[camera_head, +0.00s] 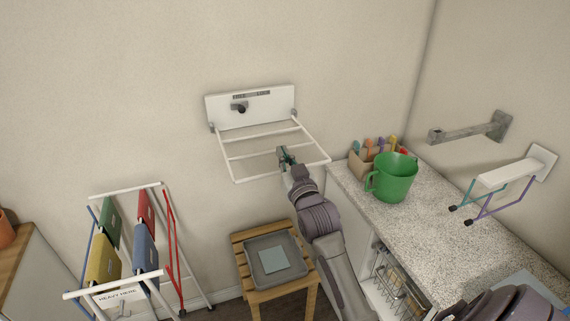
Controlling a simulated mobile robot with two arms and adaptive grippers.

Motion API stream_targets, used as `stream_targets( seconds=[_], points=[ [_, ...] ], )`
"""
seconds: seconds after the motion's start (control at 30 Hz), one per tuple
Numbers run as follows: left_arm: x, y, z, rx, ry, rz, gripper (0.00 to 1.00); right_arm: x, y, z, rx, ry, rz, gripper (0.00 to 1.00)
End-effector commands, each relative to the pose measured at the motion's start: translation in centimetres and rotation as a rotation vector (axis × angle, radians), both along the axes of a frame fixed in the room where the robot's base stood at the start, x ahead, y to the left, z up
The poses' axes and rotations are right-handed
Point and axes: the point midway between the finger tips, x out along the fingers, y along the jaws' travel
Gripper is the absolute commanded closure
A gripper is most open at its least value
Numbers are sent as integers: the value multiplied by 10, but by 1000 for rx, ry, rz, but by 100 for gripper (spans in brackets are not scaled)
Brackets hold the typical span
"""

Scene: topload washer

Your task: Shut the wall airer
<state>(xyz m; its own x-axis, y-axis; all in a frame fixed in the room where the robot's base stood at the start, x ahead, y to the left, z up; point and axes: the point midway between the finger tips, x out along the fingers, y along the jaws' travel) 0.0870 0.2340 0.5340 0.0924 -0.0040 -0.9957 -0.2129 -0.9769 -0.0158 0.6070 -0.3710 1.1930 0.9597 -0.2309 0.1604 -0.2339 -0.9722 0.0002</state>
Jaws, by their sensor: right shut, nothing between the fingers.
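The wall airer is a white back plate (230,113) on the wall with a white rail frame (240,180) folded down and sticking out from it. A dark knob (240,108) sits on the plate. My right gripper (285,154) is shut and empty. In the picture it overlaps the airer's frame near the outer rail. I cannot tell whether it touches the rail. My left gripper is not in view.
A wooden stool (262,296) with a grey tray (252,262) stands below the airer. A floor rack (126,188) with hanging folders is at left.

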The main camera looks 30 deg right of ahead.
Motion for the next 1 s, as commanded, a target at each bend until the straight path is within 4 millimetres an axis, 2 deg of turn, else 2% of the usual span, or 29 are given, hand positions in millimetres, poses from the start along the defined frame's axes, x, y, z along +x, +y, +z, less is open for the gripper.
stream_targets(
  seconds=[0.03,0.23,0.7,0.87,1.0],
  points=[
    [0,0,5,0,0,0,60,-4,1,-15,5,16,0,100],
    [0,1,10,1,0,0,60,-8,2,-35,5,10,-1,100],
    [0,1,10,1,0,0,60,-10,2,-41,3,8,-1,100],
    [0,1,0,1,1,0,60,-9,2,-48,0,-5,-1,100],
    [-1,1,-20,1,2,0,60,-9,2,-62,-7,-33,-1,100]
  ],
)
